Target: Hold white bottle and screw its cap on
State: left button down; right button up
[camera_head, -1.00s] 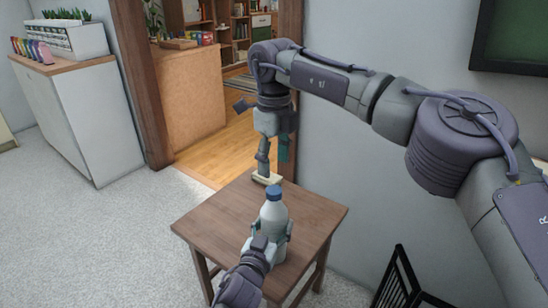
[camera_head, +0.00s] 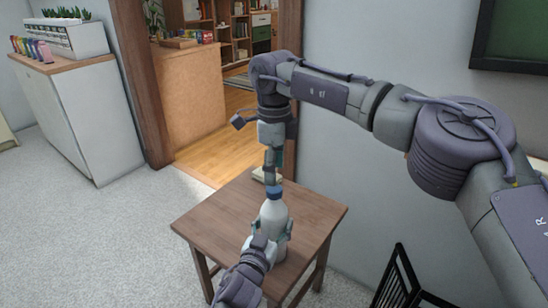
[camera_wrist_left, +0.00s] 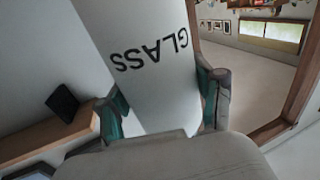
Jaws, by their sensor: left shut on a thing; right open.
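The white bottle (camera_head: 272,221) stands upright on the small wooden table (camera_head: 213,219). Its blue cap (camera_head: 273,192) sits at the top of its neck; how tightly it sits cannot be seen. My left gripper (camera_head: 268,235) is shut around the bottle's body from the front. In the left wrist view the bottle (camera_wrist_left: 148,62) shows the upside-down word "GLASS", with teal-padded fingers on both sides. My right gripper (camera_head: 272,172) points down from above, open, with its fingertips close to the cap. Whether they touch the cap is hard to tell.
A small pale block (camera_head: 260,174) lies at the table's back corner, partly hidden behind my right gripper. A black chair (camera_head: 400,280) stands at the lower right. A white cabinet (camera_head: 80,110) and a wooden counter (camera_head: 190,95) are farther back. Carpet lies open to the left.

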aim_at(274, 189)
jog(key=shift+f, duration=2.65)
jog(key=shift+c, duration=0.3)
grip_shut()
jog(key=m, duration=0.5)
jog(key=shift+o, duration=1)
grip_release()
